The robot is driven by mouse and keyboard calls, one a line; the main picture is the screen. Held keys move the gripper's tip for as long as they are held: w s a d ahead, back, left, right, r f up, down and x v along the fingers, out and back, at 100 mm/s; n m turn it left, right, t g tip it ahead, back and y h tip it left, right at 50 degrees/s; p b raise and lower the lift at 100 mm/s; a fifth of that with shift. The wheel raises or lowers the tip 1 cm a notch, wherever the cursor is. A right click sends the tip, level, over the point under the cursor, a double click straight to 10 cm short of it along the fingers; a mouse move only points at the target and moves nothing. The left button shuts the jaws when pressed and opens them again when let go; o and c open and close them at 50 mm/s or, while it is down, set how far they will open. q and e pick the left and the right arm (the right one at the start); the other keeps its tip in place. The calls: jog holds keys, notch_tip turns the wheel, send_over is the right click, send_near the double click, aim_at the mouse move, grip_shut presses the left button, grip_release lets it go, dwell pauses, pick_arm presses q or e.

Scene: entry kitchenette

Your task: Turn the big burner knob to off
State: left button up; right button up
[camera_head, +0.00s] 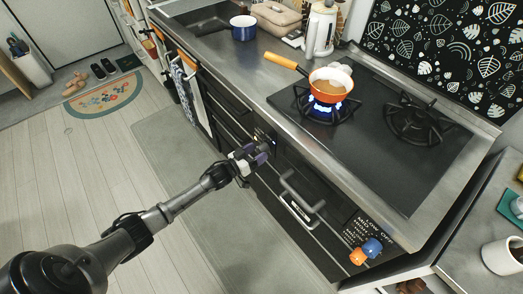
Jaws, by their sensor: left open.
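A blue knob (372,247) and an orange knob (357,257) sit side by side at the right end of the stove's dark front, below white lettering that includes "OFF". I cannot tell which one is the big burner knob, nor read their pointer positions. A blue flame (322,108) burns under an orange pan (330,85) on the left burner. My left gripper (259,154), with purple finger pads, is open in front of the cabinet front, left of the oven handle and well away from both knobs. A small lit control panel (264,137) shows just behind it. My right gripper is not in view.
The oven handle (302,192) juts out between my left gripper and the knobs. The pan's wooden handle (285,62) points left over the counter. The right burner (416,118) is bare and unlit. A side counter with a white mug (503,256) stands at right. The floor at left is open.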

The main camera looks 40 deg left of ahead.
pick_arm(q)
jog(key=shift+x, duration=1.3)
jog(key=c, duration=0.9)
